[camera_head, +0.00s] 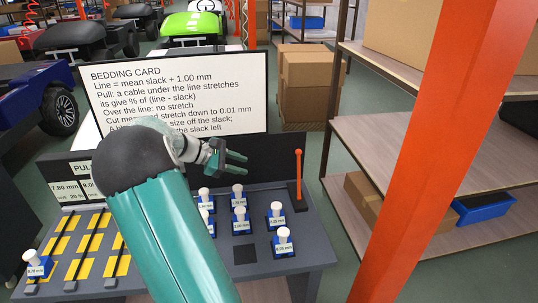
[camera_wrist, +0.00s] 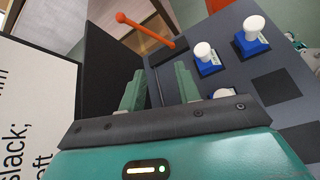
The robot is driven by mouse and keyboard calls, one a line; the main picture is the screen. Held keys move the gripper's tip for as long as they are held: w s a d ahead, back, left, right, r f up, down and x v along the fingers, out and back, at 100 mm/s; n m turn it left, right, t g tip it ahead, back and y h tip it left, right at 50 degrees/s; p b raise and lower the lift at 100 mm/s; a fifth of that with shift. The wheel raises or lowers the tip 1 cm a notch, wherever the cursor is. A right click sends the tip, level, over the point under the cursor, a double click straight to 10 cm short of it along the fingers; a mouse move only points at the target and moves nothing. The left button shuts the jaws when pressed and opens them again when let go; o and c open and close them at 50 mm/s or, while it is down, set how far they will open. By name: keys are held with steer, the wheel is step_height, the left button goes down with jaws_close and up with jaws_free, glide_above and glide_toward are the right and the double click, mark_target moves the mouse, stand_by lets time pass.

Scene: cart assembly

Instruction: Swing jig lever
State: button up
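The jig lever (camera_head: 298,178) is an orange rod with a round knob on top, standing nearly upright at the right back of the grey bench (camera_head: 310,240). In the wrist view the lever (camera_wrist: 146,29) lies beyond my fingertips, up in the picture. My gripper (camera_head: 240,163) is over the back of the bench, left of the lever and apart from it. In the wrist view its two green fingers (camera_wrist: 160,85) are spread with nothing between them. The lever's foot is in a slot at the bench's right side.
Several blue blocks with white knobs (camera_head: 283,240) stand on the bench, below and right of my gripper. A bedding card sign (camera_head: 180,85) stands behind. Yellow pads with black cables (camera_head: 90,245) lie at left. An orange post (camera_head: 440,150) and shelves (camera_head: 480,210) stand at right.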

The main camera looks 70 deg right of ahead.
steer(key=s+d+f+n+g+h, duration=0.25)
steer(key=s+d+g, duration=0.35)
steer(key=d, duration=0.6)
glide_above(299, 169)
steer(key=w, duration=0.3)
steer(key=shift+d+f+y, duration=0.15)
steer(key=shift+d+y, duration=0.1)
steer(key=shift+d, duration=0.2)
steer(key=c, duration=0.5)
